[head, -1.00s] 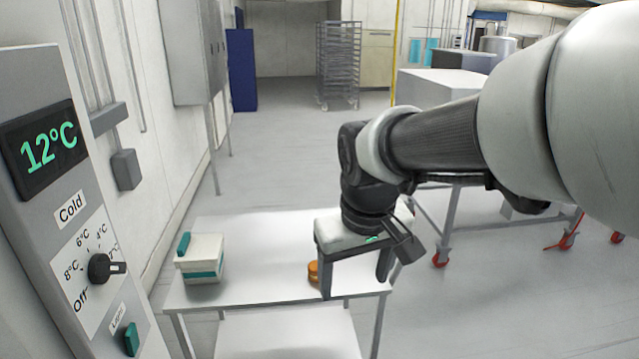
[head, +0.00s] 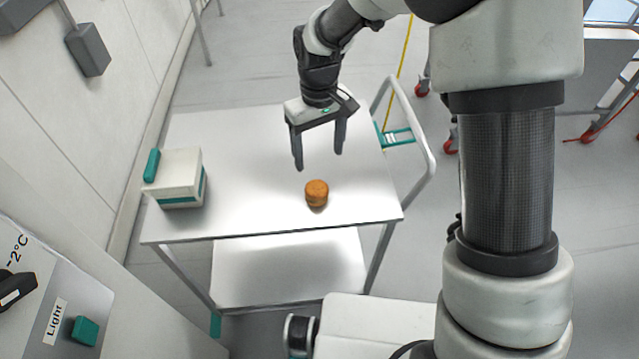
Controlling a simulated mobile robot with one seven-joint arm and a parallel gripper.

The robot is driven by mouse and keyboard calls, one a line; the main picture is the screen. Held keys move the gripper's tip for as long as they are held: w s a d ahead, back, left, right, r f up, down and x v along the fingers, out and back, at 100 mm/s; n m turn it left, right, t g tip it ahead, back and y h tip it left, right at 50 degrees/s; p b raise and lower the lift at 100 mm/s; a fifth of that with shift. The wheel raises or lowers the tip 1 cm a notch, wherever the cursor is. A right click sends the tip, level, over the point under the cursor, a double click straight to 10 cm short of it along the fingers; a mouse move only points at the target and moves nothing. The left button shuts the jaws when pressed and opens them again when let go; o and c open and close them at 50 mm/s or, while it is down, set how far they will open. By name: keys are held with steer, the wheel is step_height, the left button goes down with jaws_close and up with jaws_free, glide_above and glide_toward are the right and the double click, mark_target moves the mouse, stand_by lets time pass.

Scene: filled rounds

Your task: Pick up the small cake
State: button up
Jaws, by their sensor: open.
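The small cake (head: 316,192) is a round, orange-brown piece on the top shelf of a white cart (head: 240,222), near its front edge and right of the middle. My gripper (head: 318,162) is open and empty, pointing down. In the picture its fingertips are just above the cake, apart from it. The cake is in full view. I cannot tell exactly how high the fingertips are above the shelf.
A white and teal box (head: 178,178) stands at the left end of the cart top. The cart's handle (head: 425,165) rises at the right. A control panel (head: 60,305) is at the lower left. The middle of the cart top is clear.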

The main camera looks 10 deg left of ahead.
glide_toward(317, 187)
steer(key=f, duration=0.5)
steer(key=shift+s+d+f, duration=0.2)
steer(key=shift+d+f, duration=0.05)
steer(key=shift+d, duration=0.05)
steer(key=shift+w+a+f+p, duration=0.1)
steer(key=shift+f+p, duration=0.1)
steer(key=shift+f, duration=0.7)
steer(key=shift+a+f+p, duration=0.15)
steer(key=shift+f+p, duration=0.05)
steer(key=shift+f, duration=0.75)
steer(key=shift+w+a+f+p, duration=0.1)
steer(key=shift+f+p, duration=0.1)
steer(key=shift+f, duration=0.7)
steer(key=c, duration=0.8)
